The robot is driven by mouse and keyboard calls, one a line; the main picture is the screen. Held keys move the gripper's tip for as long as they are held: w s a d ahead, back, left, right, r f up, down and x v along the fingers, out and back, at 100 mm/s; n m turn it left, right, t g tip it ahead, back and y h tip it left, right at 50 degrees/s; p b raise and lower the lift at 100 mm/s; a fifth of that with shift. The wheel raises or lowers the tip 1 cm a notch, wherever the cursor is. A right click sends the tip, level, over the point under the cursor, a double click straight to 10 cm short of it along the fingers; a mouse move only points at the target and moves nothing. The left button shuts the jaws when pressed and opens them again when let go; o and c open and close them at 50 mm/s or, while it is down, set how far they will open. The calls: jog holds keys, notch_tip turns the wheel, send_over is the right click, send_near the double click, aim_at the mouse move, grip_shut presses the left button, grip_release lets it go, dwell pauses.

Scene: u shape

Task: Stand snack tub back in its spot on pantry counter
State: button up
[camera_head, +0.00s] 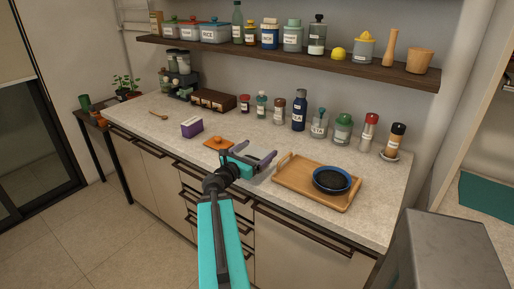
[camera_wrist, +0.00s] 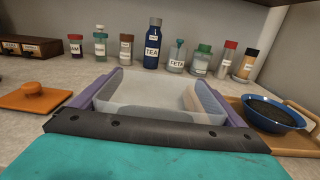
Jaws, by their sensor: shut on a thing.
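My gripper (camera_head: 262,155) is over the front part of the pantry counter (camera_head: 225,115). In the wrist view its purple fingers are shut on a clear, open-topped tub (camera_wrist: 150,97), one finger along each side. The tub looks upright, with a pale patch inside its right side. I cannot read any name on it, and I cannot tell whether its base touches the counter. An orange square lid-like piece with a round knob (camera_head: 219,143) lies flat on the counter left of my gripper; it also shows in the wrist view (camera_wrist: 35,100).
A wooden tray (camera_head: 290,181) with a dark blue bowl (camera_head: 332,180) stands close on the right. A row of labelled jars and a blue bottle (camera_head: 299,111) lines the back. A purple box (camera_head: 192,128) stands left. A shelf (camera_head: 300,57) runs above.

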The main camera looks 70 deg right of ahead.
jog(key=shift+w+d+f+p, duration=0.25)
jog(key=shift+w+d, duration=0.45)
jog(key=shift+d, duration=1.05)
jog(key=shift+w+d+f+p, duration=0.1)
jog(key=shift+w+d+p, duration=0.45)
jog(key=shift+d, duration=1.25)
jog(key=shift+w+d+f+p, duration=0.2)
jog(key=shift+w+d, duration=0.65)
jog(key=shift+d, duration=0.9)
jog(key=shift+w+d, duration=0.2)
jog(key=shift+d, duration=0.25)
jog(key=shift+f+p, duration=0.65)
jog(key=shift+f, duration=1.1)
jog(key=shift+f, duration=0.25)
jog(key=o, duration=0.8)
jog(key=shift+a+r, duration=0.15)
jog(key=shift+r, duration=0.1)
